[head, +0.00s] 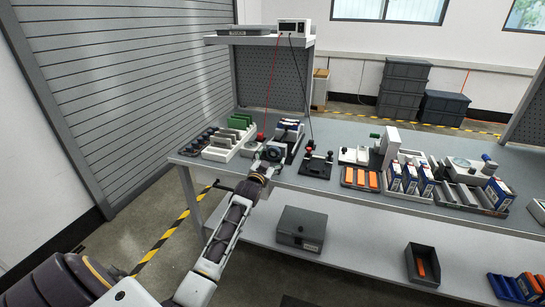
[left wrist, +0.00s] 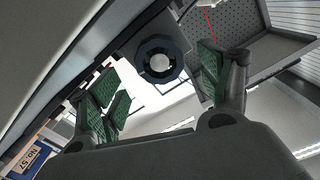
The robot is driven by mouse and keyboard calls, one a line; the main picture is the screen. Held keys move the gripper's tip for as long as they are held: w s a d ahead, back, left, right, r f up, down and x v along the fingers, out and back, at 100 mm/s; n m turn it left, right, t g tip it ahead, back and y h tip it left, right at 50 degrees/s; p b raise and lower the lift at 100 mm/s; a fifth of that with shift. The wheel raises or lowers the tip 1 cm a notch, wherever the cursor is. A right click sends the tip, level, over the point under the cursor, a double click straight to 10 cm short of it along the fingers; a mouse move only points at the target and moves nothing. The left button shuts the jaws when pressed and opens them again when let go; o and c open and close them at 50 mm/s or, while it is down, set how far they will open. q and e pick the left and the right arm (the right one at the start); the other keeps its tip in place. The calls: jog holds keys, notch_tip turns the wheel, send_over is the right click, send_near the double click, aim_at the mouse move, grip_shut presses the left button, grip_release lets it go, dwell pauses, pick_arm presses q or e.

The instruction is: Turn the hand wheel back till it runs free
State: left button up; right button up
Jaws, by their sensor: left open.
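The hand wheel (left wrist: 160,60) shows in the left wrist view as a dark ring with a pale centre. In the head view a dark round part, which looks like the same wheel (head: 275,153), sits near the bench's front edge at the left. My left gripper (left wrist: 158,88) is open, its green-padded fingers spread on either side of the wheel in the picture. I see no clear contact, and the depth between pads and wheel is hard to judge. In the head view the left gripper (head: 262,170) is just in front of the wheel. My right gripper is out of view.
A tray with green plates (head: 229,138) stands left of the wheel. Further right are orange blocks (head: 360,177) and blue-white boxes (head: 410,178). A grey box (head: 301,228) sits on the lower shelf.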

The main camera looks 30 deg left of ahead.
aim_at(273, 153)
pick_arm(q)
jog(key=shift+x, duration=0.75)
jog(key=shift+w+a, duration=0.2)
jog(key=shift+w, duration=0.65)
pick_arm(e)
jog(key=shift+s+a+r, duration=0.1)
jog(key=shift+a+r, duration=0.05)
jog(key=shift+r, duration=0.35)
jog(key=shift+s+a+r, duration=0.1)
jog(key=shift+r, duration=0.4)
pick_arm(q)
jog(key=c, duration=1)
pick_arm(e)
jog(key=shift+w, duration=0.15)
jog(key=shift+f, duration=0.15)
pick_arm(q)
jog(key=shift+r+n+p, duration=0.1)
jog(key=shift+n+p, duration=0.2)
jog(key=shift+n, duration=0.4)
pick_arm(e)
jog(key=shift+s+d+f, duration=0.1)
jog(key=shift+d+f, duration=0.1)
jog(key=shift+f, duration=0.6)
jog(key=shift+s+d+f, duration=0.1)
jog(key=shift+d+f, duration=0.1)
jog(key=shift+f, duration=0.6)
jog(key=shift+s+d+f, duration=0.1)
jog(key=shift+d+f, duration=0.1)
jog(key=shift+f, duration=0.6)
